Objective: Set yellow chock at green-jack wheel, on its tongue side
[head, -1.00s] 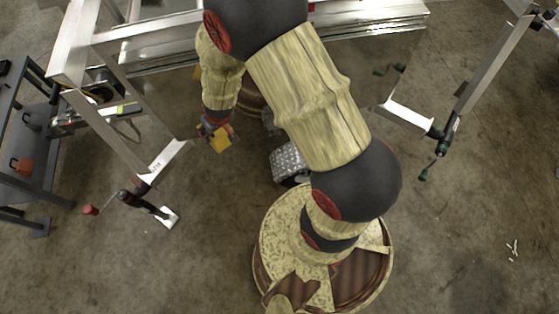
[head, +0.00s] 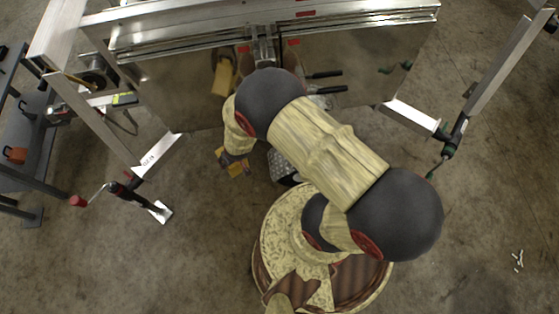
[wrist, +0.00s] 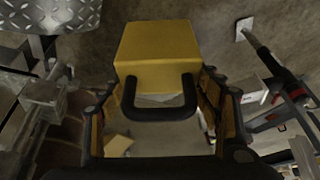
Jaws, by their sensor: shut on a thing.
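My gripper (head: 236,160) is shut on the yellow chock (head: 240,169), held left of a tread-plate fender (head: 283,163) with a dark wheel under it. In the wrist view the chock (wrist: 160,45) fills the upper middle, its black handle (wrist: 160,112) between the fingers of my gripper (wrist: 160,95). The fender also shows at upper left in the wrist view (wrist: 45,14). The green-handled jack (head: 440,150) stands on the frame at right. My arm hides part of the wheel area. I cannot tell which trailer this wheel belongs to, nor the chock's height above the floor.
A jack with a red handle (head: 125,192) stands at left on a slanted frame. A shiny trailer wall (head: 370,75) runs across the back and mirrors a yellow shape. A dark rack (head: 30,150) stands at far left. Floor (head: 130,265) at lower left is clear.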

